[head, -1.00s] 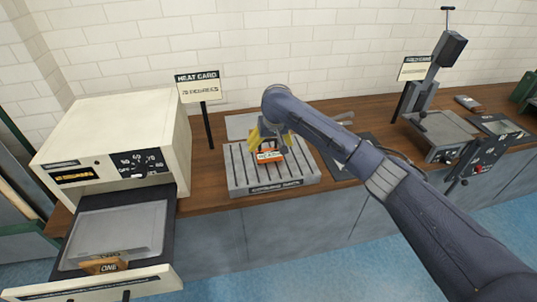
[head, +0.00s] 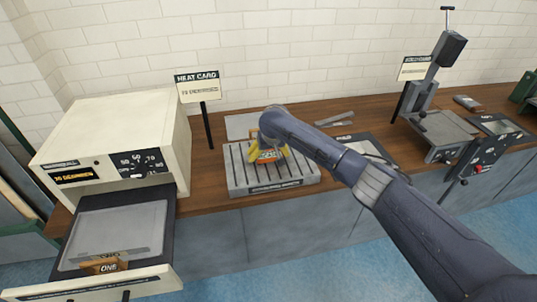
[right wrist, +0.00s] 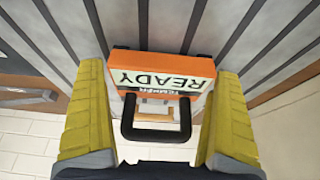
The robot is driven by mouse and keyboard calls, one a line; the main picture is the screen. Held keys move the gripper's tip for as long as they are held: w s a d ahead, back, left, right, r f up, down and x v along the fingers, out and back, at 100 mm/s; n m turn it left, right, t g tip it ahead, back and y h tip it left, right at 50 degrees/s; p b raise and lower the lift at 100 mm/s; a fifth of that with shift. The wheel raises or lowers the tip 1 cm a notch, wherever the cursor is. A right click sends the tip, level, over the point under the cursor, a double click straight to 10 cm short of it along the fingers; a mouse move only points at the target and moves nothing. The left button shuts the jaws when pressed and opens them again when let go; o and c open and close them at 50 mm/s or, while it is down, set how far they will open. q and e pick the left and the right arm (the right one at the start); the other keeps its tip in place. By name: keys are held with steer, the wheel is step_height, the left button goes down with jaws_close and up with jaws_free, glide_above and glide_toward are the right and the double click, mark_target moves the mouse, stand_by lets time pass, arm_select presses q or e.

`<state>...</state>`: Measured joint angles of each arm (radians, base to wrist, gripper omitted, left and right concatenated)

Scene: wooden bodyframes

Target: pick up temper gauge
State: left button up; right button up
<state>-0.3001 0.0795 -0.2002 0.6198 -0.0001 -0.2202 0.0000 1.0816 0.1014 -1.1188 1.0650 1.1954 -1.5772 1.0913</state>
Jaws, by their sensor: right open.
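The temper gauge (right wrist: 162,72) is an orange block with a white label reading READY and a black loop handle. It rests on the grey slotted rack (head: 240,178) in the head view, where the gauge (head: 267,155) is partly covered by my right gripper (head: 266,150). In the right wrist view my right gripper (right wrist: 158,115) is open, its yellow fingers on either side of the gauge and its handle, with visible gaps on both sides. My left gripper is not in view.
An oven (head: 115,135) with its drawer (head: 115,240) pulled out stands at the left; an orange-brown tag marked ONE (head: 108,267) lies at the drawer's front. A heat card sign (head: 202,88) stands behind the rack. A press (head: 440,130) stands at the right.

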steer(key=c, duration=1.1)
steer(key=shift+r, duration=0.1)
steer(key=shift+c, duration=0.2)
